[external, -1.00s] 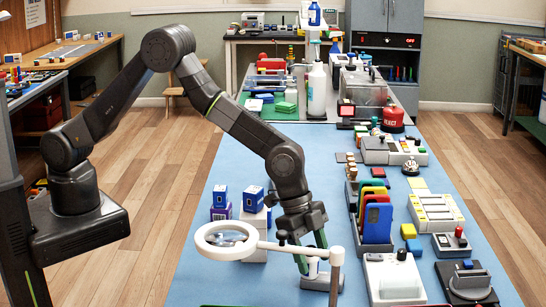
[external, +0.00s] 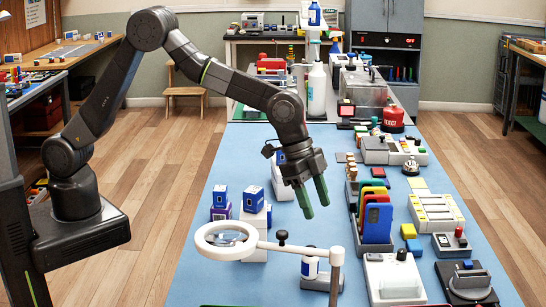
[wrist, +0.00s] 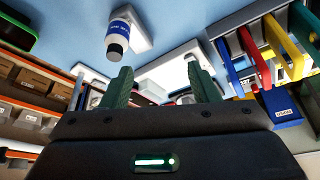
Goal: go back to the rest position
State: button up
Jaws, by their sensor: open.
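My gripper (external: 315,198) hangs above the blue bench mat (external: 205,285), its two green fingers apart with nothing between them. In the wrist view my gripper (wrist: 156,85) also shows its green fingers spread and empty. A small white bottle with a blue label and dark cap (wrist: 118,40) stands apart from the fingers in the wrist view. In the external view a small bottle (external: 309,266) stands below my gripper, partly behind the magnifier post.
A ring magnifier (external: 226,240) on a white arm stands in front of my gripper. A rack of coloured upright plates (external: 377,222) stands to its right. Blue boxes (external: 254,198) on stands are to its left. The mat between the boxes and the rack is largely clear.

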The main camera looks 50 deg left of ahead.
jog(key=w+a+n+t, duration=0.1)
jog(key=w+a+n, duration=0.1)
jog(key=w+a, duration=0.35)
jog(key=w+a+f+n+y, duration=0.1)
jog(key=w+a+n, duration=0.15)
jog(key=a, duration=0.65)
jog(key=w+a+n+t, duration=0.1)
jog(key=w+a+n, duration=0.1)
jog(key=w+a, duration=0.45)
jog(key=s+a+f+n+y+b, duration=0.1)
jog(key=a+f+n, duration=0.1)
jog(key=a, duration=1)
jog(key=s+a+f+n+t+b, duration=0.1)
jog(key=a+f+n, duration=0.1)
jog(key=a, duration=1)
jog(key=shift+a+f+n+y, duration=0.25)
jog(key=shift+n+y, duration=0.15)
jog(key=shift+n, duration=0.35)
jog(key=shift+d, duration=0.1)
